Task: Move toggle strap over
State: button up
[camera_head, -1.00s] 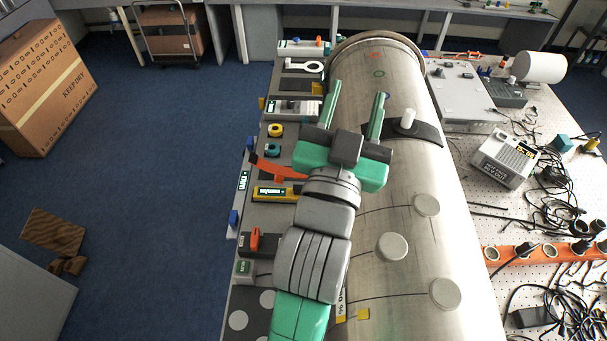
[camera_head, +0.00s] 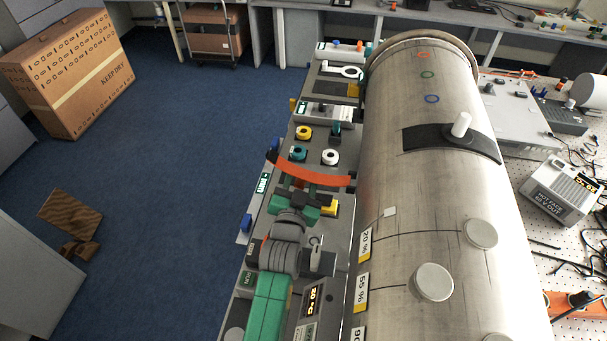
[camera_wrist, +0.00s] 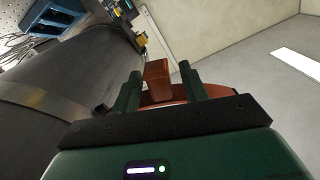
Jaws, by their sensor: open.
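An orange strap (camera_head: 312,176) bows across the panel left of the big metal pipe, with dark pieces at both ends. A black strap (camera_head: 425,137) with a white peg (camera_head: 461,124) lies across the pipe's top. I cannot tell which is the toggle strap. My gripper (camera_head: 298,188) is open over the panel, its fingers at the orange strap's near side. In the wrist view the gripper (camera_wrist: 160,78) has an orange-red upright piece (camera_wrist: 158,84) between its fingers; contact cannot be told. Part of the orange strap curves behind the fingers.
The pipe (camera_head: 425,210) fills the middle right, with round pale discs (camera_head: 433,282) on it. The panel carries yellow (camera_head: 304,132) and white (camera_head: 330,157) ring knobs beyond the strap. A cluttered pegboard table lies right of the pipe. Open floor (camera_head: 190,170) is at left.

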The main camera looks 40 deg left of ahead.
jog(key=shift+x, duration=0.95)
grip_shut()
